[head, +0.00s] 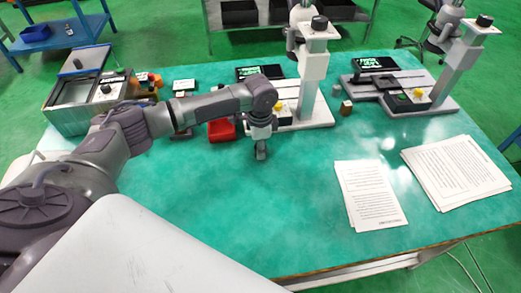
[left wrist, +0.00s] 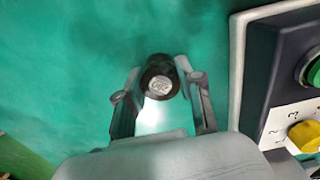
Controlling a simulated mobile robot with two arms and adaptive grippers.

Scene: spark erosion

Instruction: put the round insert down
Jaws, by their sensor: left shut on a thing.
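My left gripper (head: 261,152) points down over the green table (head: 240,215), in front of the left white-column machine. In the left wrist view my left gripper (left wrist: 160,98) is shut on the round insert (left wrist: 160,82), a dark disc-like piece with a pale marked centre face. The fingers stand on either side of it. In the head view the insert is too small to tell apart from the fingertips. I cannot tell whether it touches the table. My right gripper is not in view.
A second machine (head: 425,85) is at the back right. Papers (head: 370,195) lie on the right. A metal tank (head: 88,97) stands at the left. The table's front middle is clear.

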